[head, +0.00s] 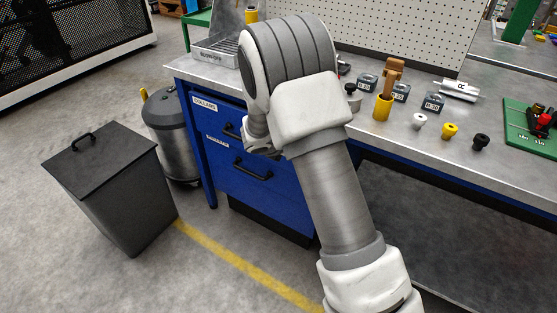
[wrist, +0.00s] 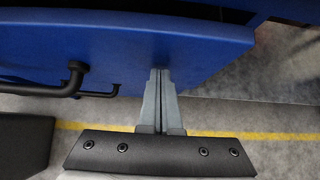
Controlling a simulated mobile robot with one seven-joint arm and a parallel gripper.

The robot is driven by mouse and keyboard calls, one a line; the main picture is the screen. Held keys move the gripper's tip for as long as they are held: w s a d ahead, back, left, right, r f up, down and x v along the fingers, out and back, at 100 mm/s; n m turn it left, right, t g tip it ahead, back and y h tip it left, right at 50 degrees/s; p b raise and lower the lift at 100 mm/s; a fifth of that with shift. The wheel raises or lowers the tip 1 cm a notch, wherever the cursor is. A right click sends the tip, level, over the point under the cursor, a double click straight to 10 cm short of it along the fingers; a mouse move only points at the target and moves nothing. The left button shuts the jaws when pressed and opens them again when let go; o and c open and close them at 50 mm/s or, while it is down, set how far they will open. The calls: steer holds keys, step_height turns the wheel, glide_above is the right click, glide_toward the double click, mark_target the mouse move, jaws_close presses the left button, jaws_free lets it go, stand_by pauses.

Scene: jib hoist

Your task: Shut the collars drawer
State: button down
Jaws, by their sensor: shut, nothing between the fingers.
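The collars drawer (head: 205,115) is the top blue drawer of the cabinet under the bench, with a white label reading COLLARS. My arm hides much of its front in the head view, so how far it stands out is hard to tell. In the wrist view a blue front (wrist: 140,45) fills the upper part, with a black bar handle (wrist: 75,78) at left. My gripper (wrist: 160,72) is shut and empty, its fingertips at the lower edge of this blue front, right of the handle. Whether they touch it is unclear. My arm hides the fingers in the head view.
A lower drawer with a black handle (head: 252,170) sits below. A dark lidded bin (head: 110,190) and a grey metal drum (head: 172,135) stand left of the cabinet. The bench top (head: 400,140) carries small knobs, blocks and a yellow cup (head: 382,107). Floor in front is clear.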

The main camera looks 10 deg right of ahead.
steer(key=shift+w+d, duration=1.1)
steer(key=shift+w, duration=0.15)
